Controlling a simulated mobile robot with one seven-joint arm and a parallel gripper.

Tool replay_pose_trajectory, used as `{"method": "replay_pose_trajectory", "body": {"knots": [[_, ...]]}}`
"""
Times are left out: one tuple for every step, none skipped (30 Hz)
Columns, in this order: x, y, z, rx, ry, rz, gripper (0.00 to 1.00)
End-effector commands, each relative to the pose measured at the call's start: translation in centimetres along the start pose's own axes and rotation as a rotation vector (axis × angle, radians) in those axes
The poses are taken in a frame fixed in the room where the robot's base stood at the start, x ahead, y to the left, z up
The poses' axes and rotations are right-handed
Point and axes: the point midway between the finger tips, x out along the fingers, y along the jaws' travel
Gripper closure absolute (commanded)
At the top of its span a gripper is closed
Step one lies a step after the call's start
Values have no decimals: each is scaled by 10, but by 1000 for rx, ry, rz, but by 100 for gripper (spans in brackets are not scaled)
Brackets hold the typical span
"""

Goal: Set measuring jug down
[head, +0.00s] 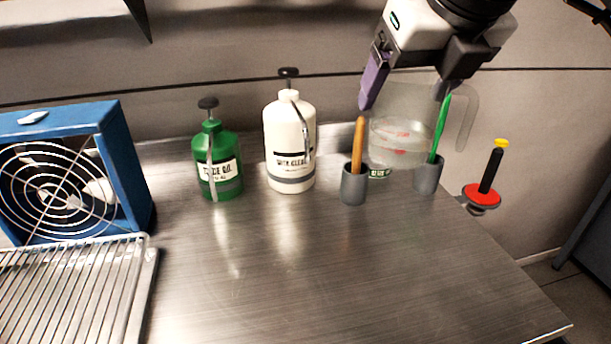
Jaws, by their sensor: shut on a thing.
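The measuring jug (398,128) is clear, with faint red marks on its side and a handle (468,118) on its right. It is upright at the back right of the steel worktop. My gripper (404,98) reaches down from the top and is shut on the jug's upper part, one finger towards each side. The jug's lower part is partly hidden by two grey cups in front of it. I cannot tell whether its base touches the worktop.
A grey cup with an orange stick (353,183) and another with a green stick (428,176) stand close before the jug. A white bottle (290,140) and green oil can (217,160) stand left. A blue fan (128,165) and wire rack (75,290) are further left. The front worktop (330,280) is clear.

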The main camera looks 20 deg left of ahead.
Motion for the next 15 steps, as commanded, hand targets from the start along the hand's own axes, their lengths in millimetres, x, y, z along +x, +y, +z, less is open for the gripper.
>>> {"method": "replay_pose_trajectory", "body": {"knots": [[29, 4, -26, -20, 0, 13, 52], [39, 8, -36, -32, 0, 22, 52], [52, 12, -50, -49, 1, 34, 52], [62, 16, -60, -60, 0, 43, 52], [71, 19, -70, -72, 0, 51, 52], [83, 24, -83, -86, 0, 64, 52], [91, 28, -92, -96, 0, 71, 52], [99, 31, -100, -106, 0, 78, 52], [108, 35, -111, -118, 0, 89, 52], [114, 38, -118, -127, 0, 96, 52], [119, 41, -124, -133, 0, 102, 52], [126, 44, -132, -143, -1, 109, 52], [129, 47, -137, -148, -1, 114, 52], [133, 48, -141, -153, -1, 118, 52], [136, 50, -145, -157, -1, 123, 52]]}}
